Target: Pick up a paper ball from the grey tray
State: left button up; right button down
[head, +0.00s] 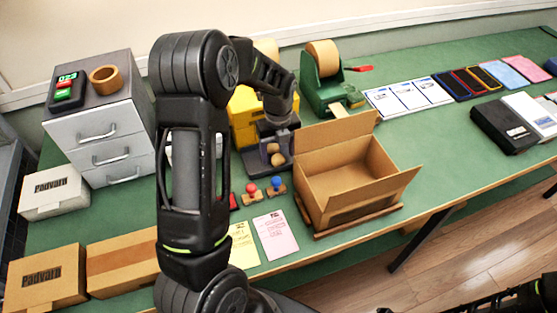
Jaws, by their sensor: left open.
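Two small tan paper balls show below my left gripper, the upper one (272,148) and the lower one (278,160). They lie in the small dark grey tray (247,160), left of the open cardboard box. My left gripper (277,151) is open and points down over the tray, with its fingers around or just above the balls; I cannot tell if it touches them. My own left arm hides part of the tray's surroundings. Of my right arm, only a dark part shows at the bottom right corner; its gripper is out of view.
The open cardboard box (343,183) stands close right of the tray. A yellow container (243,112) stands behind. Two stamps (253,194) and paper slips (275,236) lie in front. A green tape dispenser (325,85), a drawer unit (100,130) and cartons (45,278) stand around.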

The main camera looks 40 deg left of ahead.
aim_at(278, 156)
pick_arm(q)
notch_tip(278, 156, down, 3)
jog(key=shift+w+b, duration=0.1)
jog(key=shift+b, duration=0.5)
jog(key=shift+r, duration=0.1)
jog(key=c, duration=1.4)
